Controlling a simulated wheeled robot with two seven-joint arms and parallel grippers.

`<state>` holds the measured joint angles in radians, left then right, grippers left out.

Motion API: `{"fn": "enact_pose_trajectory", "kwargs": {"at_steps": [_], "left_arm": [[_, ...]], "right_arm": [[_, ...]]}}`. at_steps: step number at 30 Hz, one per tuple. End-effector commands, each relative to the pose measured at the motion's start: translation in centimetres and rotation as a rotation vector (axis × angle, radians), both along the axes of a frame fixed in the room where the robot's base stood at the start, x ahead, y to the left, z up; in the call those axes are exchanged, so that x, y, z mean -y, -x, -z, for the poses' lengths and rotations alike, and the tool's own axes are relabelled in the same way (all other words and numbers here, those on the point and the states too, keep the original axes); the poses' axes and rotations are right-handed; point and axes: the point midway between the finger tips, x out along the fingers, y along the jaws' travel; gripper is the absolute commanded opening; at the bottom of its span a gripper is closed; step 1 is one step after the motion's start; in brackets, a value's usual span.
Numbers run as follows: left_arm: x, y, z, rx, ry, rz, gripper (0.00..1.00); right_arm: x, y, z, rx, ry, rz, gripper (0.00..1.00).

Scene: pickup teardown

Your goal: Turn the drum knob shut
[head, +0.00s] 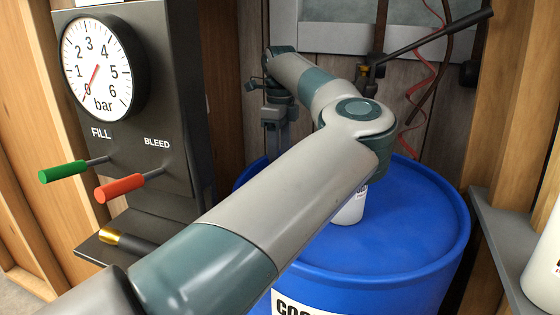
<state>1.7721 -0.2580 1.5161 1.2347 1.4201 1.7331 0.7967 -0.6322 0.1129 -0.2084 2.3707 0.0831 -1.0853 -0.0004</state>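The blue drum (425,225) stands at the centre right, with a white label at its lower front. I see no clear knob on it; my arm crosses in front and hides part of the lid. A small brass fitting (370,86) with a dark top shows just behind my elbow; I cannot tell if it is the knob. My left arm comes in from the lower left and bends back at the elbow. My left gripper (274,126) hangs down behind the forearm, over the drum's back left; its fingertips are unclear. My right gripper is not in view.
A dark panel on the left carries a dial gauge (97,67), a green lever (63,172) and a red lever (120,187). A white container (349,208) stands on the lid, partly hidden. A long black handle (435,40) and hoses are behind. A grey shelf (500,240) borders the right.

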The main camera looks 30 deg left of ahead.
Motion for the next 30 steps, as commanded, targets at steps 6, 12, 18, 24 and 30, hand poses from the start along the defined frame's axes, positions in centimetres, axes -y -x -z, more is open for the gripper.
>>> {"fn": "enact_pose_trajectory", "kwargs": {"at_steps": [6, 12, 18, 24, 30], "left_arm": [[0.0, 0.0, -3.9, 0.002, 0.001, 0.001, 0.56], [0.0, 0.0, -8.0, 0.001, 0.000, 0.002, 0.56], [0.0, -0.1, -11.9, 0.002, 0.001, 0.003, 0.56], [0.0, -0.1, -14.5, 0.001, 0.001, 0.002, 0.56], [0.1, 0.0, -15.3, -0.001, 0.001, 0.002, 0.56]], "right_arm": [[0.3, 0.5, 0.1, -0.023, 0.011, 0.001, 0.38], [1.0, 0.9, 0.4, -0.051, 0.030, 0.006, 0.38], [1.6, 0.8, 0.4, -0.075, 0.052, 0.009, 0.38], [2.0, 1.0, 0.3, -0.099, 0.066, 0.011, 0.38], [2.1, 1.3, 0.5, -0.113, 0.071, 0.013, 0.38]]}}
